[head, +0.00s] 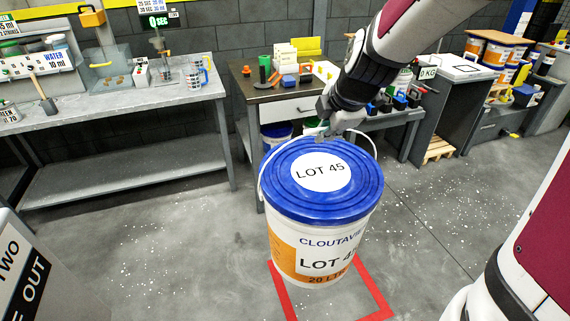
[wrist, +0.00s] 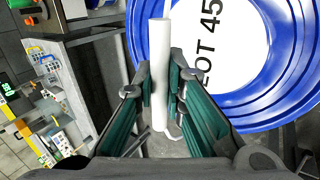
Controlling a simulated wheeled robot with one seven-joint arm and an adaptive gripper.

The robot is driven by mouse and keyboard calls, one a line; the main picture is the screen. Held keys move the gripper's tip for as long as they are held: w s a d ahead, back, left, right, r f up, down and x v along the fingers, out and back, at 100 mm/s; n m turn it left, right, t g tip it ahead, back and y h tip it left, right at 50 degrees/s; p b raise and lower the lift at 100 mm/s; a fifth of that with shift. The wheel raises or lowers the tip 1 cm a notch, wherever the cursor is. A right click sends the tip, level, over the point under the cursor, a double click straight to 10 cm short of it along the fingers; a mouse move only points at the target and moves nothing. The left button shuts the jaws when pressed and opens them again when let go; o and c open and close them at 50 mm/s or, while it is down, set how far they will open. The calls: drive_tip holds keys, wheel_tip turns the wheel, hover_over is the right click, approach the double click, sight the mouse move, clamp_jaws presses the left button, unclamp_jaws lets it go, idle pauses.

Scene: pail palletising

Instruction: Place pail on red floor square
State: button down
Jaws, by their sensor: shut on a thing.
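The pail (head: 318,235) is white and orange with a blue lid marked LOT 45; it looks upright in the head view. Its lid (wrist: 290,95) fills the right of the wrist view. My gripper (head: 326,128) is above the lid, shut on the pail's white handle (wrist: 160,45), which runs between the fingers (wrist: 161,75). The red floor square (head: 376,290) is an outline under and in front of the pail. Its back part is hidden by the pail. I cannot tell whether the pail's base touches the floor.
A grey workbench (head: 110,110) stands at the back left, and a dark-topped bench (head: 270,92) with tools stands behind the pail. A scale (head: 462,70) and more pails (head: 495,45) are at the back right. A sign box (head: 35,270) is at the lower left. Floor around the square is clear.

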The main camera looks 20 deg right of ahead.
sight(340, 159)
drive_tip(key=w+d+f+b, duration=0.1)
drive_tip(key=d+f+b, duration=0.1)
drive_tip(key=f, duration=0.2)
drive_tip(key=w+d+f+b, duration=0.1)
drive_tip(key=d+f+b, duration=0.1)
drive_tip(key=f, duration=0.2)
drive_tip(key=w+d+f+b, duration=0.1)
drive_tip(key=d+f, duration=0.1)
drive_tip(key=f, duration=0.2)
drive_tip(key=shift+d+f+b, duration=0.15)
drive_tip(key=shift+f+b, duration=0.2)
drive_tip(key=shift+b, duration=0.05)
drive_tip(key=s+d+f+b, duration=0.25)
drive_tip(key=f+b, duration=0.45)
drive_tip(key=f, duration=0.7)
drive_tip(key=s+d+f+b, duration=0.1)
drive_tip(key=d+f+b, duration=0.2)
drive_tip(key=f+b, duration=0.85)
drive_tip(key=s+d+f+b, duration=0.2)
drive_tip(key=d+f+b, duration=0.1)
drive_tip(key=f, duration=1.5)
drive_tip(key=w+d+f+b, duration=0.2)
drive_tip(key=w+d, duration=0.1)
drive_tip(key=w, duration=0.4)
drive_tip(key=w+d+f+b, duration=0.2)
drive_tip(key=w+d+b, duration=0.1)
drive_tip(key=w, duration=0.4)
drive_tip(key=shift+w+f+n, duration=0.25)
drive_tip(key=shift+f+n, duration=0.1)
drive_tip(key=shift+n, duration=0.05)
